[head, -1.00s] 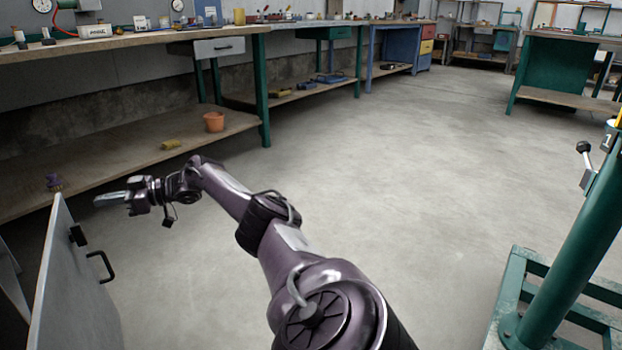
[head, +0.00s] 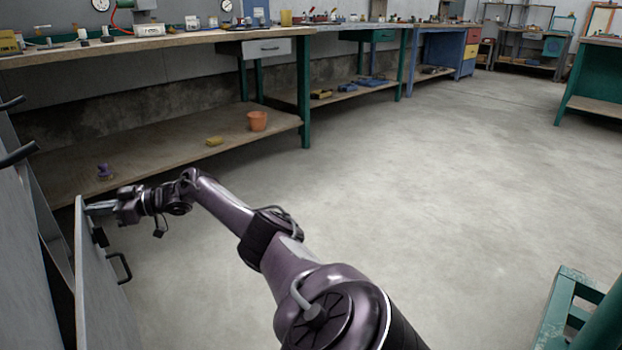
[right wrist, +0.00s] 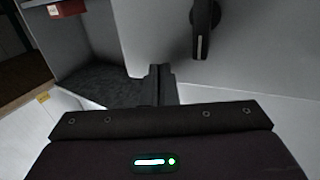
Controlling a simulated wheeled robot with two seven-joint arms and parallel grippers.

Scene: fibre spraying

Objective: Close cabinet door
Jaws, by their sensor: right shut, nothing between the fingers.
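The cabinet door (head: 100,300) is a grey panel standing open at the lower left of the head view, with a black handle (head: 120,268) on its right-hand face. The cabinet's dark interior (head: 58,285) shows left of it. My right gripper (head: 90,209) is shut and empty, its fingertips at the upper far edge of the door; I cannot tell if they touch. In the right wrist view the dark fingers (right wrist: 161,84) point at a pale grey panel (right wrist: 245,55) with a black handle (right wrist: 203,30). My left gripper is not in view.
A long workbench (head: 170,42) runs along the wall. A green metal frame (head: 560,325) stands at the lower right. The floor between is clear.

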